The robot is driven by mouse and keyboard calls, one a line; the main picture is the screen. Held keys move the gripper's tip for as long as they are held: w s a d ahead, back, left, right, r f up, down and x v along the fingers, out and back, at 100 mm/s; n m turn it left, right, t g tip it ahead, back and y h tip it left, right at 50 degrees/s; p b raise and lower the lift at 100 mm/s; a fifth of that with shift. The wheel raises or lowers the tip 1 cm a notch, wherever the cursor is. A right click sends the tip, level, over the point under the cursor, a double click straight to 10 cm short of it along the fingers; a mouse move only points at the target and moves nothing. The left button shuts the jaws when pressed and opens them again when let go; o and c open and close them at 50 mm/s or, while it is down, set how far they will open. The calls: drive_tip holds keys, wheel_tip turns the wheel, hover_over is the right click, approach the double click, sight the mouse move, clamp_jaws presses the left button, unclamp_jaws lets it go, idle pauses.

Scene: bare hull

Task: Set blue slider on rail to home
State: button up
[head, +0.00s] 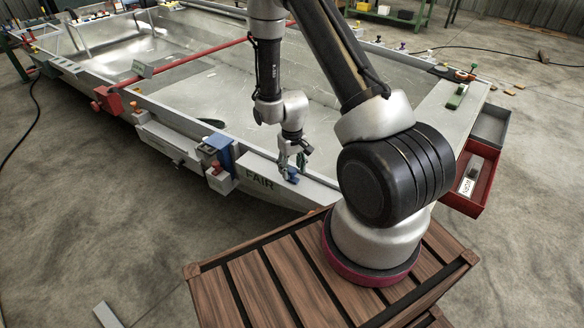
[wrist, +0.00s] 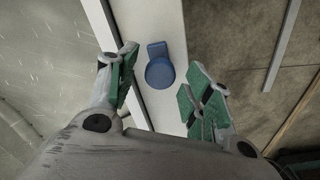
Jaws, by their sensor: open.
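A blue slider (wrist: 160,71) with a round knob and a short tab sits on a pale rail (wrist: 153,20) in the wrist view. In the head view a blue piece (head: 292,176), which looks like this slider, is on the hull's near edge, right of the lettering "FAIR". My gripper (head: 297,160) is over it, pointing down. In the wrist view my gripper (wrist: 163,80) is open, with one green-padded finger on each side of the slider. I see a gap on both sides. No home mark is readable in either view.
A blue, red and grey block (head: 217,155) is fixed on the hull edge to the left. A red clamp (head: 107,100) with a long red bar is farther left. A red drawer (head: 472,184) sticks out at the right. The hull interior (head: 200,70) is mostly bare.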

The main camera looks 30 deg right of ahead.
drive_tip(key=shift+f, duration=0.1)
clamp_jaws()
hover_over(248, 160)
drive_tip(key=shift+w, duration=0.1)
idle(0.5)
unclamp_jaws()
idle(0.3)
wheel_tip(248, 160, up, 12)
idle(0.4)
